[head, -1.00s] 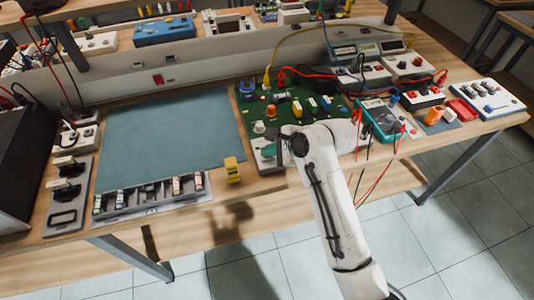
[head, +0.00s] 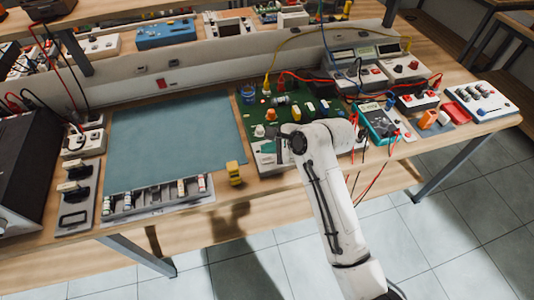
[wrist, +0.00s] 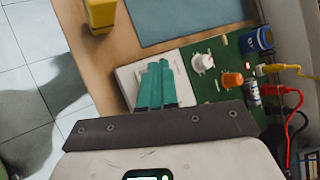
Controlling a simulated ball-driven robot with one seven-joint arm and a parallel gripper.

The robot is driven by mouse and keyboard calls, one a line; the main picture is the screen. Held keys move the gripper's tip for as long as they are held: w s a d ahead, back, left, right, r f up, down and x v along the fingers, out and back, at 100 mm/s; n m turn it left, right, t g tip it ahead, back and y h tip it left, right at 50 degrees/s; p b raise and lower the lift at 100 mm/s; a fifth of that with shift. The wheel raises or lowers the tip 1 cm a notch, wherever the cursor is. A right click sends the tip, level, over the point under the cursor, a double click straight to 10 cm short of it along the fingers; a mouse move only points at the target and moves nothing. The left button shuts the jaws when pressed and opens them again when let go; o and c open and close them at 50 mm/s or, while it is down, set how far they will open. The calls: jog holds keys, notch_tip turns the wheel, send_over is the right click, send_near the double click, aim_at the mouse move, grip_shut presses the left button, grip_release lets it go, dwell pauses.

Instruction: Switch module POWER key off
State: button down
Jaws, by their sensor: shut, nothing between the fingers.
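The module is a green circuit board (head: 300,115) at the front edge of the bench, with a white knob (head: 259,130), an orange knob (head: 271,114) and several coloured parts. In the wrist view the white knob (wrist: 202,62) and orange knob (wrist: 232,80) stand right of my gripper (wrist: 160,64). Its teal fingers are together and empty, over the white panel (wrist: 126,76) at the board's near corner. I cannot tell whether they touch it. I cannot make out which part is the POWER key; the fingers and wrist hide part of the panel.
A yellow block (head: 233,173) stands at the bench edge left of the board. Yellow and red plugs with cables (wrist: 285,92) rise from the board. A teal multimeter (head: 377,122) with hanging leads is to the right. The blue-grey mat (head: 175,140) is clear.

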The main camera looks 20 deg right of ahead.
aim_at(270, 161)
notch_tip(270, 161, up, 4)
jog(key=p, duration=0.4)
jog(key=c, duration=1.9)
grip_release()
